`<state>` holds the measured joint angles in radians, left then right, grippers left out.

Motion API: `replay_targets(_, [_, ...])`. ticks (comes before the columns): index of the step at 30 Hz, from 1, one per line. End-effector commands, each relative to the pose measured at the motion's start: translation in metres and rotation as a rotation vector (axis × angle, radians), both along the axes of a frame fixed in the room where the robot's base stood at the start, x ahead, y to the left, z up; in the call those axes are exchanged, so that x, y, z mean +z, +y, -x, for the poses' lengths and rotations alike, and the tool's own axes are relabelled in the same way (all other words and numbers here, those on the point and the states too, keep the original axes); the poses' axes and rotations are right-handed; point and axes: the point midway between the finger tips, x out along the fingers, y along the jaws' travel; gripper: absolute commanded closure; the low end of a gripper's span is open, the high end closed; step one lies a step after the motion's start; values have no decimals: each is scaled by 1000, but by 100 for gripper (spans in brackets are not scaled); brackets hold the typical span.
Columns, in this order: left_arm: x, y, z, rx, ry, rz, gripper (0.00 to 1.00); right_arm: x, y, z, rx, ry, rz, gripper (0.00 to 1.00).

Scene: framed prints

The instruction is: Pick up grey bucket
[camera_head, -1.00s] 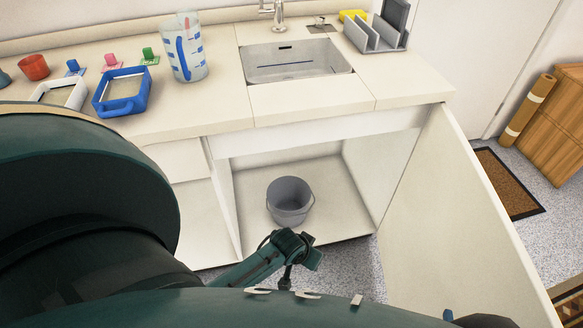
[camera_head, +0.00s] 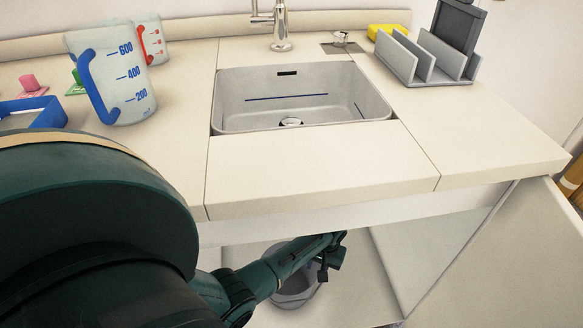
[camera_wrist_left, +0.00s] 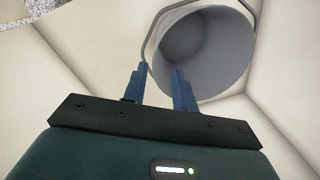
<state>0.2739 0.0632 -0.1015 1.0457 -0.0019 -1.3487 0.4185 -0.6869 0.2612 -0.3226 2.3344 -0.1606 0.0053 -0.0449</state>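The grey bucket (camera_head: 296,292) stands in the open cabinet under the sink, partly hidden behind my left arm in the head view. In the left wrist view I look into the open mouth of the bucket (camera_wrist_left: 205,55), and its thin handle (camera_wrist_left: 152,37) curves around the left of the rim. My left gripper (camera_head: 332,250) reaches into the cabinet over the bucket. In the wrist view the left gripper (camera_wrist_left: 160,70) has its two blue fingers apart, near the rim and the handle. Whether a finger touches the handle, I cannot tell. My right gripper is out of view.
The counter edge (camera_head: 310,197) lies just above my left forearm. The open cabinet door (camera_head: 520,255) stands at the right. On the counter are the sink (camera_head: 300,95), a measuring jug (camera_head: 112,75) and a grey rack (camera_head: 428,57).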

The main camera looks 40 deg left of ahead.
Motion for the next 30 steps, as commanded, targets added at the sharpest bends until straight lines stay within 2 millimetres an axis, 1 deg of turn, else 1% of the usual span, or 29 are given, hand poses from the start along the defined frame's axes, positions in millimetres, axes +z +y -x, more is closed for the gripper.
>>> replay_targets(4, [-22, 1, 1, 4, 8, 0, 72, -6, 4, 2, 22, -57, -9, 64])
replay_targets(6, [-37, 3, 1, 4, 8, 0, 72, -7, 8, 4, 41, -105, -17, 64])
replay_targets(9, [-57, 5, 2, 4, 7, -1, 72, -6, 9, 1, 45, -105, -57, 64])
replay_targets(12, [-71, 6, 3, 3, 6, -1, 72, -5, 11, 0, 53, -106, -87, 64])
replay_targets(15, [-79, 7, 2, 2, 4, 0, 72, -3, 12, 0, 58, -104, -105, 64])
replay_targets(20, [-84, 8, 3, 2, 5, 0, 72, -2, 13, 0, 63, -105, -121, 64])
replay_targets(23, [-95, 9, 5, 3, 6, 0, 72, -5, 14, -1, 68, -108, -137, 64])
replay_targets(26, [-111, 10, 8, 2, 5, 0, 72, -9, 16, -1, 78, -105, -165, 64])
replay_targets(30, [-130, 12, 9, 1, 5, 0, 72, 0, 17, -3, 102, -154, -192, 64])
